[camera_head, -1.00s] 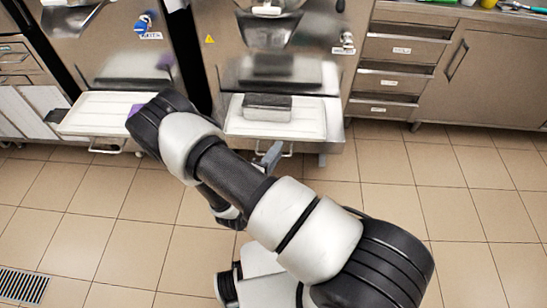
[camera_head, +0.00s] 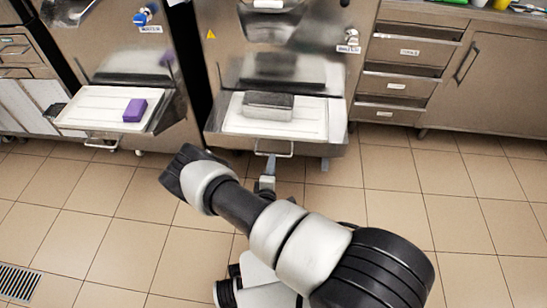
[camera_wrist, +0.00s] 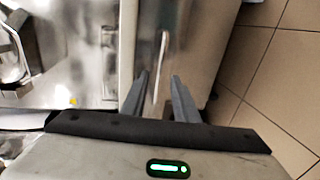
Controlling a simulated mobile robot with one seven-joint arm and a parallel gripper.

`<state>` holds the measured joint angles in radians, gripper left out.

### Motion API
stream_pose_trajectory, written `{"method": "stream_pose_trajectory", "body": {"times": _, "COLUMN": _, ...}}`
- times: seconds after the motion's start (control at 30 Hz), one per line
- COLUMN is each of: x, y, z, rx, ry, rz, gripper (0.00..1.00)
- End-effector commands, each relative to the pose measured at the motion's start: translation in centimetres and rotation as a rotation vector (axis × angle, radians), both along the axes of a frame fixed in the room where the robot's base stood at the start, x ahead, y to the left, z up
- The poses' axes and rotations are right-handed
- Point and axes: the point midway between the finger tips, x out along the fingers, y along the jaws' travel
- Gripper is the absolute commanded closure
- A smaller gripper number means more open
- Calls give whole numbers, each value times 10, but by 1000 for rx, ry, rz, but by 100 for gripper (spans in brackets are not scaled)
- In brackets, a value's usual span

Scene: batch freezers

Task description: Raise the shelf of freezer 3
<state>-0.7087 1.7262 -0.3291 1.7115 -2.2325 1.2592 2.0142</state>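The right freezer (camera_head: 310,60) has a pulled-out shelf (camera_head: 225,118) with a thin wire handle (camera_head: 276,155) on its front edge. No freezer number is readable, so I cannot tell from labels that it is freezer 3. My gripper (camera_head: 271,160) is right at this handle. In the wrist view the two fingers of my gripper (camera_wrist: 159,80) are apart, and the handle bar (camera_wrist: 163,55) runs lengthwise into the gap between them. I cannot tell if either finger touches it. A grey metal block or pan (camera_head: 268,105) sits on the shelf.
The left freezer (camera_head: 110,45) has its own shelf (camera_head: 80,108) out, with a purple block (camera_head: 134,110) on it. Drawers (camera_head: 398,85) and a cabinet (camera_head: 480,80) stand to the right. The tiled floor (camera_head: 100,215) in front is clear.

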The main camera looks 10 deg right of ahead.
Motion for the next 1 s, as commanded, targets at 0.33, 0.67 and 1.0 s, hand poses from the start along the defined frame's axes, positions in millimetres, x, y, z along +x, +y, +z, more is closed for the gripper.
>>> {"method": "stream_pose_trajectory", "body": {"times": 0.33, "x": 50, "y": -17, "z": -12, "rx": -1, "ry": -1, "rz": -2, "gripper": 73}}
{"method": "stream_pose_trajectory", "body": {"times": 0.67, "x": 57, "y": -19, "z": -12, "rx": -1, "ry": 0, "rz": -1, "gripper": 73}}
{"method": "stream_pose_trajectory", "body": {"times": 1.0, "x": 57, "y": -19, "z": -12, "rx": -1, "ry": 0, "rz": -1, "gripper": 100}}
